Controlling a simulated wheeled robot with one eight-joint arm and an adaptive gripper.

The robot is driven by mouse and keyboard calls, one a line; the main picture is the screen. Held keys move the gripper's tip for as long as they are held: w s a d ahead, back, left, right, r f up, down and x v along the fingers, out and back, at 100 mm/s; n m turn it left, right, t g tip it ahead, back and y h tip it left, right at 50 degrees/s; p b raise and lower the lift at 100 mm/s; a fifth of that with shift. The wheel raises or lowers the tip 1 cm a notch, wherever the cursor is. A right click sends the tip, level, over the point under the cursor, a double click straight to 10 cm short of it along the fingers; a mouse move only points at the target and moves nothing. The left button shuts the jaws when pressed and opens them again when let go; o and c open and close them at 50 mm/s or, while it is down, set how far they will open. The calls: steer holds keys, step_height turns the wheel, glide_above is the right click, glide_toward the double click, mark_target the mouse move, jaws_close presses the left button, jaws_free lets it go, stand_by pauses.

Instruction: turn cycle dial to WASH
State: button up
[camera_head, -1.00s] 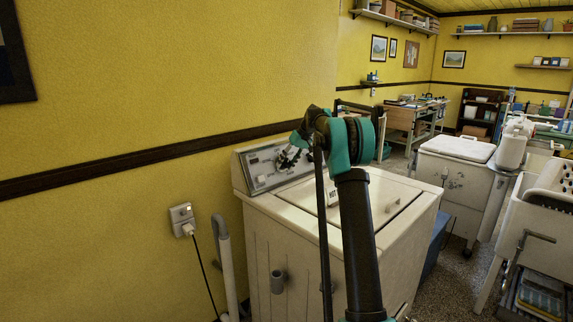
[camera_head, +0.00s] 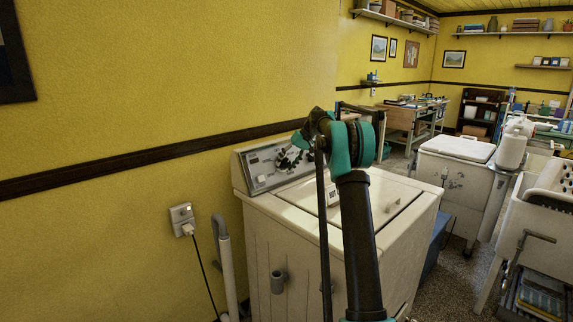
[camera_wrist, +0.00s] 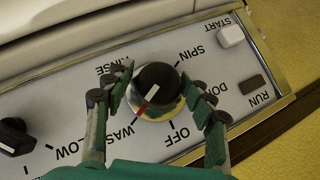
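The cycle dial (camera_wrist: 158,88) is a dark round knob on the washer's grey control panel (camera_wrist: 75,98), between my fingers in the wrist view. Its white line and the red mark beside it point to the lower left, toward the WASH label (camera_wrist: 118,128). RINSE, SPIN and OFF are printed around it. My gripper (camera_wrist: 160,92) is open around the dial, one finger on each side, with a narrow gap showing at least on the left. I cannot tell whether the right finger touches it. In the head view the control panel (camera_head: 262,178) shows at the back of the white washer (camera_head: 290,215), beside my gripper.
A smaller black knob (camera_wrist: 14,136) with a LOW label sits left on the panel. A white START button (camera_wrist: 230,35) and a dark RUN button (camera_wrist: 254,90) are right of the dial. The yellow wall (camera_head: 150,80) is close behind the washer.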

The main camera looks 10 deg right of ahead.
stand_by(0.3)
steer(key=v, duration=1.2)
steer(key=shift+a, duration=0.1)
